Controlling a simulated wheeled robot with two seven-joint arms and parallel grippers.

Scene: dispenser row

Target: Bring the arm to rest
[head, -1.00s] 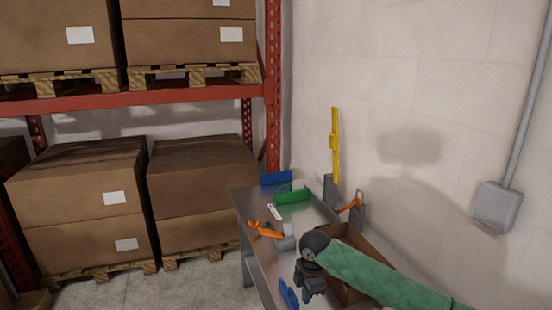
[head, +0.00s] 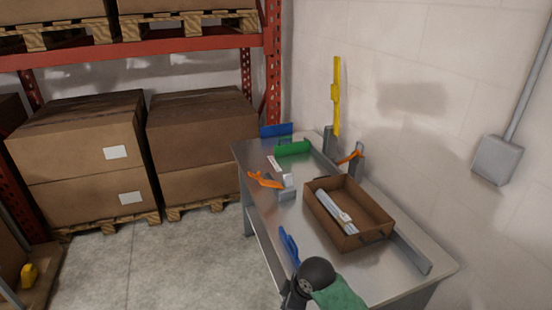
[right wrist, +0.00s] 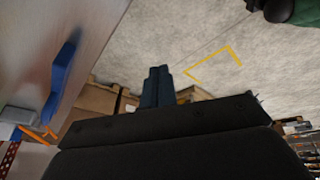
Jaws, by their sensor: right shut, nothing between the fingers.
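My right arm, with its green sleeve and dark wrist, comes in at the bottom of the head view by the near end of the steel table (head: 315,240). In the right wrist view my right gripper (right wrist: 158,88) shows dark fingers pressed together, with nothing between them. It points out over the floor, beside the table and clear of it. In the head view the fingers are at or below the bottom edge and hard to make out. My left gripper is not clearly in view; a dark and green part sits at the top right of the right wrist view.
A brown open box (head: 378,232) with a pale packet stands on the table. A blue part (head: 289,246) is at the table's left edge. An orange-handled tape dispenser (head: 265,180) and a green bin (head: 292,148) stand farther back. Boxed pallets fill the rack left; the floor between is free.

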